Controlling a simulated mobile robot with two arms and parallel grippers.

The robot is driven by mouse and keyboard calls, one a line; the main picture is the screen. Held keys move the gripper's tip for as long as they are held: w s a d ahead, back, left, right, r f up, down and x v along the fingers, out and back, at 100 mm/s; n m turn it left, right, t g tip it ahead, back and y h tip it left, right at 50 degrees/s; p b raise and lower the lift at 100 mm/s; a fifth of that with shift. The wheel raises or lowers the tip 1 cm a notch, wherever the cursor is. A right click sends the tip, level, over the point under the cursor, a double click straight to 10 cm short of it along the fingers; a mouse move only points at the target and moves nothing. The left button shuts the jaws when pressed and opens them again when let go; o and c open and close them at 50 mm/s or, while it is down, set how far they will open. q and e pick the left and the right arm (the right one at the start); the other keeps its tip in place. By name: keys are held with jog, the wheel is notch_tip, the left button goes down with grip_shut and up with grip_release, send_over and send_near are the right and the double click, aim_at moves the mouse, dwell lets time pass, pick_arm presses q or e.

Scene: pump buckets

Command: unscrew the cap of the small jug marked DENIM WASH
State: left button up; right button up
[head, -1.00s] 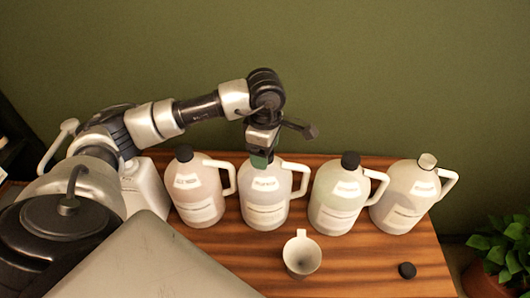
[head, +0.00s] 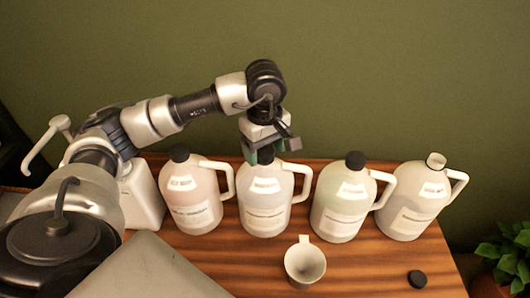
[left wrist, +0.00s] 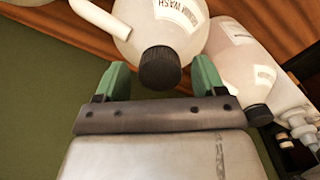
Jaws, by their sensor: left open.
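The small jug under my gripper is the second of the row in the head view (head: 265,208); its label in the left wrist view (left wrist: 180,12) ends in WASH, and I cannot clearly read the first word. Its ribbed black cap (left wrist: 158,68) is on the neck. My left gripper (head: 265,156) is above the jug, pointing down. In the left wrist view its green fingers (left wrist: 160,78) are open on either side of the cap, with a visible gap at each side. In the head view the gripper hides most of the cap. My right gripper is not in view.
Black-capped jugs stand at left (head: 195,200) and right (head: 340,208). An uncapped jug (head: 408,205) stands farther right. A loose black cap (head: 417,279) and a white cup (head: 305,264) are on the front of the wooden table (head: 360,275). A pump container (head: 142,195) stands far left.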

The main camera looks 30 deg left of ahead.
pick_arm(q)
jog(key=m+b, duration=0.2)
jog(key=m, duration=0.1)
jog(key=shift+f, duration=0.15)
jog(key=shift+m, duration=0.7)
jog(key=c, duration=1)
